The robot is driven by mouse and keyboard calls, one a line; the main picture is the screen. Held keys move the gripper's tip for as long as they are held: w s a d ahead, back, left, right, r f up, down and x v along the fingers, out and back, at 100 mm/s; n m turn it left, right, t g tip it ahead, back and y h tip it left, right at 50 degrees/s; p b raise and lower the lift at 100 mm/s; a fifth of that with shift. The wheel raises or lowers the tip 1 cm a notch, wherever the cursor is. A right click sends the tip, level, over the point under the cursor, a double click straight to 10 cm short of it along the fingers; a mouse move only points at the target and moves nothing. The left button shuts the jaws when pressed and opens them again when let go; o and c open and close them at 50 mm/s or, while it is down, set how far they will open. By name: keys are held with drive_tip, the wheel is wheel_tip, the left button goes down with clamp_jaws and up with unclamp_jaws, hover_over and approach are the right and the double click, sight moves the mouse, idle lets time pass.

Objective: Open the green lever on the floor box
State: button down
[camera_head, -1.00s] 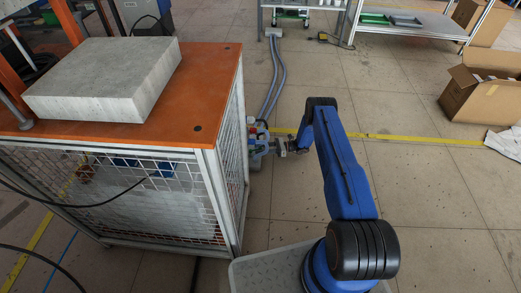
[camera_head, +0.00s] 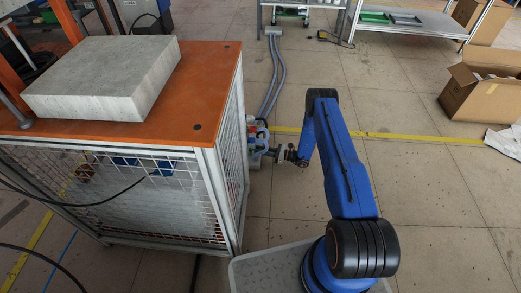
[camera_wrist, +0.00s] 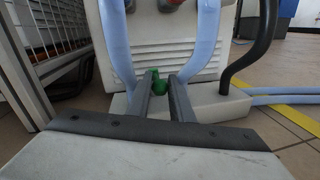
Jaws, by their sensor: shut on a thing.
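The floor box (camera_wrist: 212,105) is a pale grey housing low on the floor in the wrist view, with blue hoses rising from it. The green lever (camera_wrist: 158,84) shows between the tips of my gripper (camera_wrist: 163,80). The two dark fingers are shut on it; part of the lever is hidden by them. In the head view my gripper (camera_head: 279,153) is beside the cage's right side, at the floor box (camera_head: 258,143). The lever cannot be made out in the head view.
A wire-mesh cage with an orange top (camera_head: 215,85) and a grey slab (camera_head: 105,78) stands close on the left. Blue-grey hoses (camera_head: 274,80) run back along the floor. A cardboard box (camera_head: 481,95) lies at the right.

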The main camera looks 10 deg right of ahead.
drive_tip(key=shift+s+t, duration=0.15)
drive_tip(key=shift+t, duration=0.15)
drive_tip(key=c, duration=1.6)
unclamp_jaws()
drive_tip(key=v, duration=1.7)
drive_tip(key=shift+s+d+r, duration=0.1)
drive_tip(key=shift+s, duration=0.05)
